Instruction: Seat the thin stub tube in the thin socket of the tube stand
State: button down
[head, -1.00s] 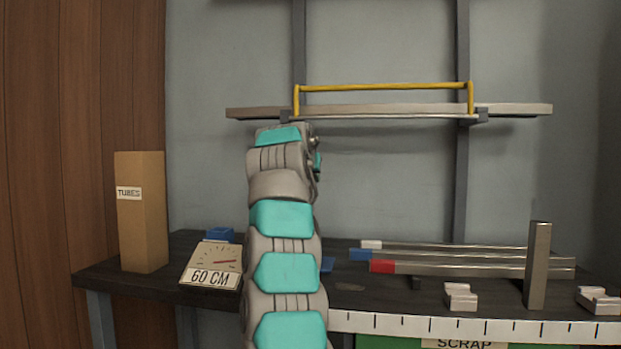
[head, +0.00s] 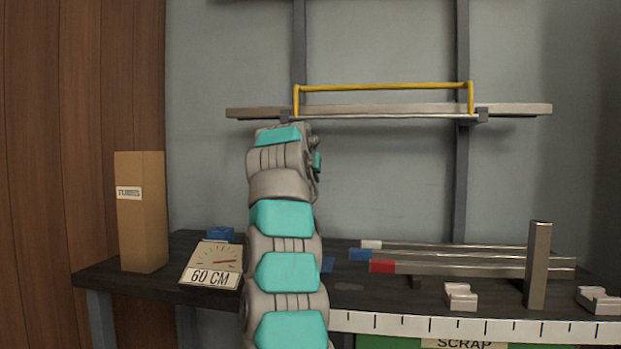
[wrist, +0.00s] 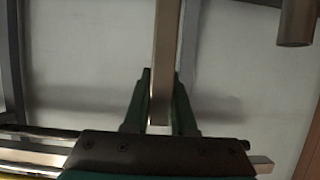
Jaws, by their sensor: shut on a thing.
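My gripper (wrist: 160,100) shows in the wrist view, its two dark green fingers shut on a thin, straight, pale metal tube (wrist: 165,45). The tube runs from between the fingers up out of the top of that view, so its far end is not seen. In the head view my raised arm hides the gripper and the held tube. I cannot make out the tube stand or its thin socket for certain; a small blue piece (head: 327,265) shows just right of my arm on the bench, mostly hidden.
A dark bench (head: 345,287) holds a 60 CM gauge (head: 213,262), a TUBES box (head: 141,212), tubes with coloured ends (head: 460,268), an upright metal post (head: 538,265) and pale blocks (head: 460,297). A metal cylinder (wrist: 296,22) shows in the wrist view.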

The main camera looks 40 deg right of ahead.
jog(key=shift+f+b, duration=4.3)
jog(key=shift+f, duration=0.05)
jog(key=c, duration=0.7)
grip_release()
jog(key=shift+r, duration=0.1)
jog(key=shift+o, duration=0.2)
jog(key=b+v, duration=0.2)
jog(key=v, duration=0.5)
jog(key=shift+s+a, duration=0.2)
jog(key=shift+a, duration=0.1)
jog(key=shift+r, duration=0.15)
